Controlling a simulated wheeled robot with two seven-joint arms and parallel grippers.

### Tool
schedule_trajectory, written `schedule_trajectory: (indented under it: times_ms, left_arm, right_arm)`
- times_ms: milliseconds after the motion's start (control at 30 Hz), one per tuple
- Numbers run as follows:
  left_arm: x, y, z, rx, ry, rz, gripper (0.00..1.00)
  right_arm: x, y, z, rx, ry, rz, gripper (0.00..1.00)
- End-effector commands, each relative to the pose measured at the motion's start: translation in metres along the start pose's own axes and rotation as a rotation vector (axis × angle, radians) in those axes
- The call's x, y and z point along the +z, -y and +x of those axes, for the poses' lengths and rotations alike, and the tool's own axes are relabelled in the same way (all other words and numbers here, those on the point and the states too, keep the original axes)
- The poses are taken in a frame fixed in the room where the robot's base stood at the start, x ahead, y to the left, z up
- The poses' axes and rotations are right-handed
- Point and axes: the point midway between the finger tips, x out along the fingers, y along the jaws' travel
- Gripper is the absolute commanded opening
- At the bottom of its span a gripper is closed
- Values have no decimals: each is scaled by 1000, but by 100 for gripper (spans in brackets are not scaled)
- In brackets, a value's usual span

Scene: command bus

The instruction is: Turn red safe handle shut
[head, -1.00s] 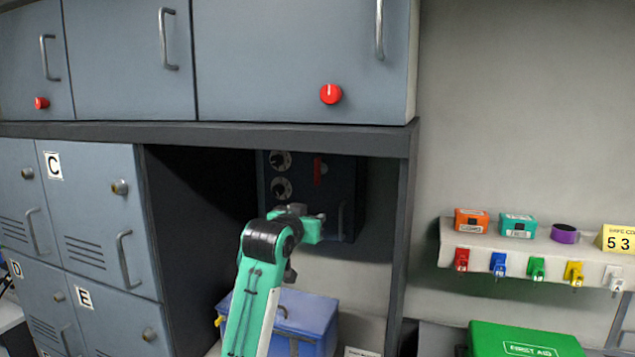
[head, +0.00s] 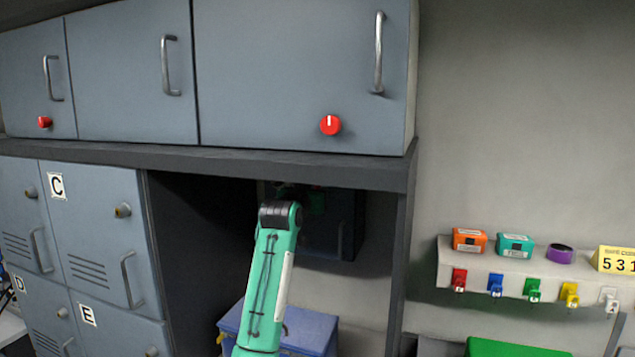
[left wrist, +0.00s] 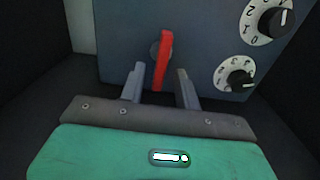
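The dark safe (head: 340,225) sits in the shadowed recess under the upper cabinets; my left arm covers much of its front in the head view. In the left wrist view the red safe handle (left wrist: 163,60) stands nearly vertical on the safe door (left wrist: 200,40). My left gripper (left wrist: 158,80) is open, with one finger on each side of the handle's lower end. I cannot tell whether a finger touches it. In the head view the left gripper is mostly hidden in shadow behind my arm. My right gripper is not in view.
Two number dials (left wrist: 268,20) (left wrist: 236,76) are beside the handle in the wrist view. A blue box (head: 310,328) stands below the safe. The recess has a dark side wall (head: 180,250) and an overhanging shelf edge (head: 300,165). A key shelf (head: 500,262) is at right.

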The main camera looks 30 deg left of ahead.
Motion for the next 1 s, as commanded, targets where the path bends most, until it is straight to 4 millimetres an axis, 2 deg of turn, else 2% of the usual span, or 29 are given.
schedule_trajectory:
  times_ms: [33,200,600,800,1000]
  left_arm:
    - [-3,0,7,1,2,0,33]
    - [-1,0,22,1,1,0,33]
    - [1,0,28,1,0,0,33]
    - [1,0,28,1,0,0,0]
    - [1,0,28,1,0,-4,0]
  right_arm:
    - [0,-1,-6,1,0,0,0]
    - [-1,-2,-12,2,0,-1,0]
    - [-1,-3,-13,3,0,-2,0]
    - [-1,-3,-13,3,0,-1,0]
    - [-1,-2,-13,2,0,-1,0]
